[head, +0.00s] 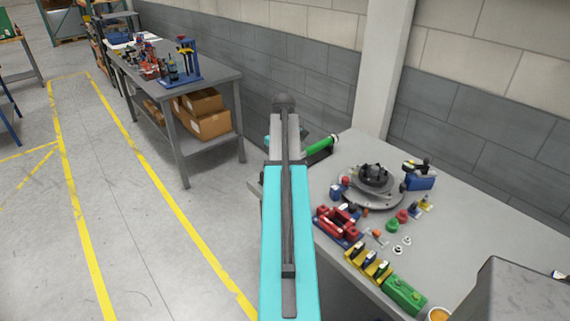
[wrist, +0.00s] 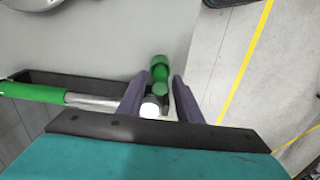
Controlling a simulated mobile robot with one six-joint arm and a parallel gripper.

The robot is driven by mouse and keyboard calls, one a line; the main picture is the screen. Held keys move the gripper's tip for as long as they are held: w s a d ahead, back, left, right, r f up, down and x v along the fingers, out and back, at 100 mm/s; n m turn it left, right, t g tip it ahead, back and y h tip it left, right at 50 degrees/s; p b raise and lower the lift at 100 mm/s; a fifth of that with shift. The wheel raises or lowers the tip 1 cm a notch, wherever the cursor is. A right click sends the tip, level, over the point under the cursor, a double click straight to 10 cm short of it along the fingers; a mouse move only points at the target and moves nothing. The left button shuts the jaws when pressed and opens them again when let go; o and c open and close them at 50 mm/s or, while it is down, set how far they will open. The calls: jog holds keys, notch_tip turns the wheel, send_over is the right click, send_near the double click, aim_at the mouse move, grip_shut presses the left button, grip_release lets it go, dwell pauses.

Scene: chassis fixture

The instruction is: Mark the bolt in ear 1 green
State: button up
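In the wrist view my gripper (wrist: 160,88) has its two fingers apart. A short upright green cylinder (wrist: 160,72), perhaps a marker, shows between them, with gaps on both sides. A tool with a green handle (wrist: 35,93) and bright metal shaft (wrist: 92,101) lies across from the left; its round pale head is near the left finger. In the head view my arm hides the fingertips, and a green handle (head: 320,145) sticks out to its right. The round grey fixture (head: 372,187) with a dark hub stands on the bench; ear 1 and its bolt cannot be made out.
The grey bench (head: 465,235) holds a red block fixture (head: 338,224), a yellow rack (head: 368,264), a green box (head: 404,295) and several small parts. A grey box (head: 520,292) stands at lower right. Another bench (head: 215,72) is at back left, beyond open floor.

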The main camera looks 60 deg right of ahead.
jog(key=shift+f, duration=0.55)
grip_shut()
jog(key=shift+w+r+p, duration=0.1)
jog(key=shift+r+p, duration=2.2)
jog(key=shift+r, duration=1.45)
jog(key=shift+a, duration=0.1)
